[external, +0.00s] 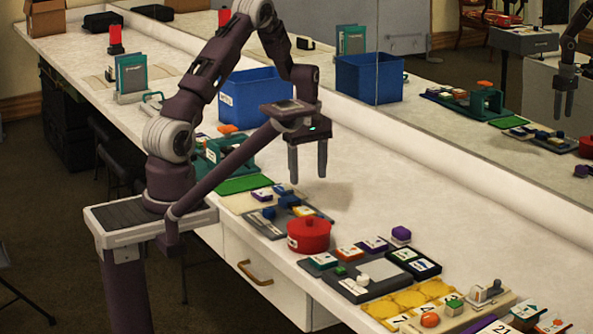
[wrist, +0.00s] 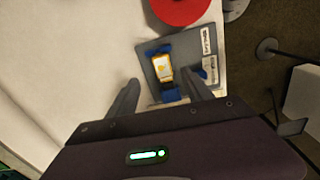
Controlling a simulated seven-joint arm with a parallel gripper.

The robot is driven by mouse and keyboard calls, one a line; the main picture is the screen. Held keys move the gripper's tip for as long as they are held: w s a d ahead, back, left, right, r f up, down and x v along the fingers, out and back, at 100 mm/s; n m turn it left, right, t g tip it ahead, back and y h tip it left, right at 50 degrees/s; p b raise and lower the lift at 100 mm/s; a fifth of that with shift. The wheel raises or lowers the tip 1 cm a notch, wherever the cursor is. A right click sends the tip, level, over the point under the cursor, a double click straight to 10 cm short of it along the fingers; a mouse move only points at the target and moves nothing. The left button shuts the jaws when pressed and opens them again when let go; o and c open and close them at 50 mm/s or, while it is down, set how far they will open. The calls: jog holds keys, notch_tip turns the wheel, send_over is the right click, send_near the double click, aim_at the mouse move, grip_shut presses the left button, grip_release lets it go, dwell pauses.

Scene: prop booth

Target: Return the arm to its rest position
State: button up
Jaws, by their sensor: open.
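My gripper (external: 307,160) hangs from my arm over the white counter, with its two fingers pointing down and apart. It is open and nothing is between the fingers in the external view. In the wrist view my gripper (wrist: 165,90) shows its two fingers spread above a grey tray (wrist: 153,51) with blue pieces and a yellow-and-white block (wrist: 162,71). The fingers look clear of the tray. In the external view the grey tray (external: 266,226) lies below and left of the fingertips.
A red pot (external: 309,234) stands beside the tray. A blue bin (external: 256,97) stands behind my gripper. Several small blocks and boards line the counter's front edge, including a green mat (external: 243,184). A mirror runs along the back. The counter right of my gripper is bare.

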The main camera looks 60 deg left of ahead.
jog(key=s+d+r+m+t, duration=0.1)
jog(key=s+d+r+m, duration=0.3)
jog(key=r, duration=0.5)
jog(key=s+d+r+m+t, duration=0.1)
jog(key=s+d+r+m, duration=0.2)
jog(key=d+r, duration=0.45)
jog(key=s+d+r+m+t, duration=0.1)
jog(key=s+d+r+m, duration=0.1)
jog(key=s, duration=0.4)
jog(key=s+d+r+m+t, duration=0.1)
jog(key=s+d+r+m, duration=0.1)
jog(key=s+m, duration=0.2)
jog(key=s+d+r+m+t, duration=0.1)
jog(key=s+d+r+m, duration=0.1)
jog(key=s, duration=0.7)
jog(key=shift+s+d+r+m, duration=0.2)
jog(key=shift+d+r+m, duration=0.3)
jog(key=shift+m, duration=0.6)
